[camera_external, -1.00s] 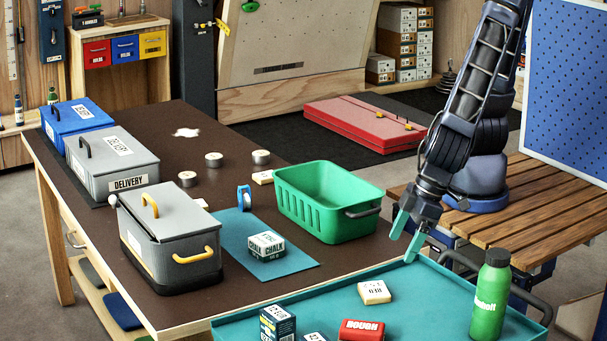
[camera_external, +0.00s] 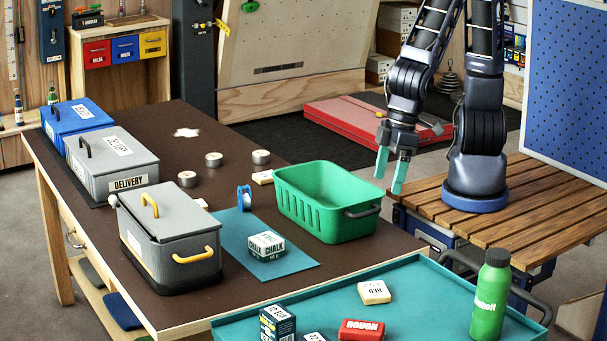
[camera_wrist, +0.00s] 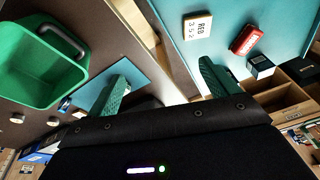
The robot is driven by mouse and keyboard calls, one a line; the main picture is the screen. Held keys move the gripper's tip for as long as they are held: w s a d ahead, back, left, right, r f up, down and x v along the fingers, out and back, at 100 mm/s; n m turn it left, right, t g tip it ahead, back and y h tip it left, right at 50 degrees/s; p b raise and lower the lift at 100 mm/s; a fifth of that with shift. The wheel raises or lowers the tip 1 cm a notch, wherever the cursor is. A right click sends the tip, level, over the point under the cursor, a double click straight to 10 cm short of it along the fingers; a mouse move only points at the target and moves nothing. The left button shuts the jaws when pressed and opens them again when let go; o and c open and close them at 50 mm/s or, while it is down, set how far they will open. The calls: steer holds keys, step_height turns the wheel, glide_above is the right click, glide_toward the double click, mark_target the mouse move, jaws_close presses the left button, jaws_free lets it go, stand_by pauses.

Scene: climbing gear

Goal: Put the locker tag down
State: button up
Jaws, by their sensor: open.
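A cream locker tag (camera_external: 374,292) with dark lettering lies flat on the teal tray (camera_external: 432,287). It also shows in the wrist view (camera_wrist: 197,26), on the teal surface at the top. My gripper (camera_external: 388,184) is open with nothing between its green fingers, raised beyond the tray and to the right of the green crate (camera_external: 316,207). The fingers also show apart and empty in the wrist view (camera_wrist: 163,76). The gripper is well clear of the tag. A second small cream block (camera_external: 263,177) lies beside the crate's left end; its face is mostly hidden.
The tray also holds a red block marked ROUGH (camera_external: 361,330), dark boxes (camera_external: 278,323) and a green bottle (camera_external: 490,295). A chalk box (camera_external: 266,246) sits on a blue mat (camera_external: 294,264). Grey bins (camera_external: 168,241) stand left. The tray's middle right is clear.

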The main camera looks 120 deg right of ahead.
steer(key=s+d+r+n+t, duration=0.1)
steer(key=s+d+r+n, duration=0.1)
steer(key=s+d+r, duration=0.5)
steer(key=s+d+r+n, duration=0.1)
steer(key=s+d+r, duration=0.7)
steer(key=s, duration=0.6)
steer(key=shift+s+d+n+t, duration=0.3)
steer(key=shift+d+n+t, duration=0.05)
steer(key=shift+n+t, duration=0.05)
steer(key=shift+o, duration=0.5)
steer(key=shift+r, duration=0.1)
